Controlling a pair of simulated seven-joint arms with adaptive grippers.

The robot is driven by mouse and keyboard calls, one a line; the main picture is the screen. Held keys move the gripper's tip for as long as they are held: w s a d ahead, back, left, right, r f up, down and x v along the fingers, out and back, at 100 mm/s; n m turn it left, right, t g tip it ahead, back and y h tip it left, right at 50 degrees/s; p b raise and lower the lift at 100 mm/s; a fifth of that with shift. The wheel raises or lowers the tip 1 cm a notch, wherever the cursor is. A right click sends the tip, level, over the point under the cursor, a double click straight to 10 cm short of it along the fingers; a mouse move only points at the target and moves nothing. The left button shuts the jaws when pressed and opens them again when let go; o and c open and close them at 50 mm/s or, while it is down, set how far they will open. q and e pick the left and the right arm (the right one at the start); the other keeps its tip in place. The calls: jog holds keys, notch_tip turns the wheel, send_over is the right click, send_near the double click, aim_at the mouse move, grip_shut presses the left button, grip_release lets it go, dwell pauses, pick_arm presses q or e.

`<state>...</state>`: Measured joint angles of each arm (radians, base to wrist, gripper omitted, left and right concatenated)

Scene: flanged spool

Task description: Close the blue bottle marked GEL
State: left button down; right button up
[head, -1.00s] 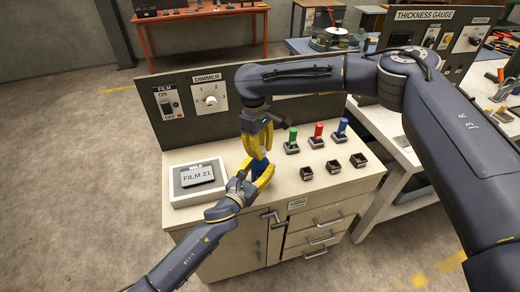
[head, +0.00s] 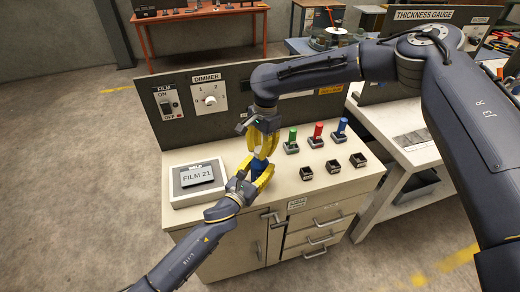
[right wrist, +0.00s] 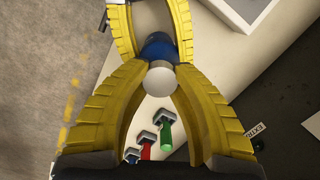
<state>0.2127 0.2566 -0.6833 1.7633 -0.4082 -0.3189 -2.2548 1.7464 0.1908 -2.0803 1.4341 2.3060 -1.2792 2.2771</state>
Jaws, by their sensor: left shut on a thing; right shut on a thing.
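The blue bottle (head: 258,164) is held above the front of the cabinet top, and it also shows in the right wrist view (right wrist: 158,47). My left gripper (head: 254,176) is shut on the bottle from below and in front. A round white cap (right wrist: 160,78) sits at the bottle's top end in the right wrist view. My right gripper (right wrist: 160,70) is shut on this cap, with a yellow finger on each side; it also shows in the head view (head: 259,146). I cannot tell whether the cap is fully seated. The GEL mark is hidden.
Green (head: 292,136), red (head: 317,131) and blue (head: 341,126) upright handles stand right of the grippers, with small black bins (head: 332,166) in front. A dark panel (head: 190,115) with switch and dimmer rises behind.

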jog(key=m, duration=0.6)
jog(key=shift+t, duration=0.3)
jog(key=shift+o, duration=0.6)
jog(key=m, duration=0.3)
jog(key=shift+s+a+f, duration=0.1)
jog(key=shift+s+a, duration=0.15)
jog(key=shift+s, duration=0.1)
jog(key=shift+o, duration=0.2)
jog(key=shift+m, duration=0.6)
jog(key=shift+w+d+m+t, duration=0.25)
jog(key=shift+m+t, duration=0.05)
jog(key=shift+m, duration=0.1)
jog(key=shift+c, duration=0.7)
jog(key=o, duration=0.7)
jog(key=shift+c, duration=0.2)
jog(key=shift+r, duration=0.2)
